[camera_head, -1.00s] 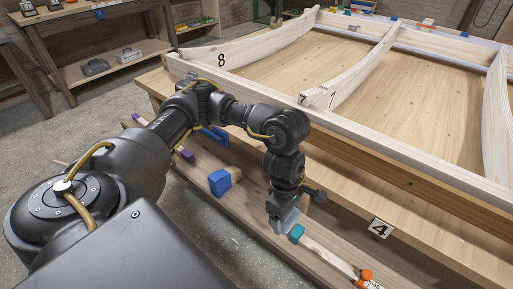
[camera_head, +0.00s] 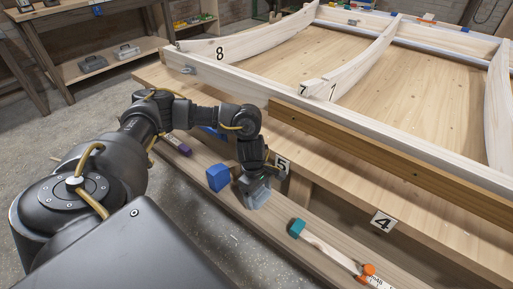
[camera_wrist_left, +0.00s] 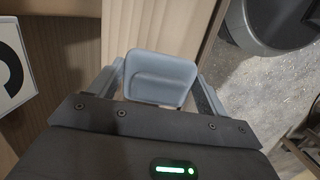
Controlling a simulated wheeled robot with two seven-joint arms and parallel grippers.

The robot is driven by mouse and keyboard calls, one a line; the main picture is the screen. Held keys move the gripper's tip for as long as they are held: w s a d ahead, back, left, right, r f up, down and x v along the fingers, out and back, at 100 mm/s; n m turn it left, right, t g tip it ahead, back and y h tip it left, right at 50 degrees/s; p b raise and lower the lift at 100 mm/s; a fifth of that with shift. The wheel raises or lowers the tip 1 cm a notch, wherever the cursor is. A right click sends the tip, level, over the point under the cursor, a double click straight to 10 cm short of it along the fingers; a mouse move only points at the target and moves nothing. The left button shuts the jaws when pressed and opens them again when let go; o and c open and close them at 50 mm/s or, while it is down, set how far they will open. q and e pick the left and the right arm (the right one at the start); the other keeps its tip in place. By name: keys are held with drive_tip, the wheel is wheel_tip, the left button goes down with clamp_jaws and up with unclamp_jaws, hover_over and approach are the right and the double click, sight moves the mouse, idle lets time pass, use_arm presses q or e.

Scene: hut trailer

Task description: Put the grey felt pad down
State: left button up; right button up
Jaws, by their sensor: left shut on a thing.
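The grey felt pad (camera_wrist_left: 160,78), blue-grey with rounded corners, sits between the fingers of my left gripper (camera_wrist_left: 158,85) in the left wrist view. The gripper is shut on it. In the head view, my left gripper (camera_head: 255,194) points down over the long low plank (camera_head: 310,220), just right of a blue block (camera_head: 218,178). I cannot tell whether the pad touches the plank. My right gripper is not in view.
A teal-headed tool with a pale handle (camera_head: 325,244) and an orange clamp (camera_head: 366,271) lie farther right on the plank. A purple-marked piece (camera_head: 178,146) lies behind left. The workbench with a wooden frame (camera_head: 330,115) and number card 4 (camera_head: 382,222) rises beside the plank.

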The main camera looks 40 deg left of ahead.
sight(257, 199)
use_arm(q)
drive_tip(key=f, duration=0.3)
drive_tip(key=shift+a+f, duration=0.2)
drive_tip(key=shift+a, duration=0.2)
drive_tip(key=shift+f, duration=0.3)
drive_tip(key=shift+w, duration=0.1)
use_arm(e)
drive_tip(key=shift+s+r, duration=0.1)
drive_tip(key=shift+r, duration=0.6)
use_arm(q)
drive_tip(key=shift+f+b, duration=0.15)
drive_tip(key=shift+b, duration=0.25)
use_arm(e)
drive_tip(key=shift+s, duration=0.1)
use_arm(q)
drive_tip(key=o, duration=0.7)
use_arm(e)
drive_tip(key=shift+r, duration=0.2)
use_arm(q)
drive_tip(key=shift+r, duration=0.2)
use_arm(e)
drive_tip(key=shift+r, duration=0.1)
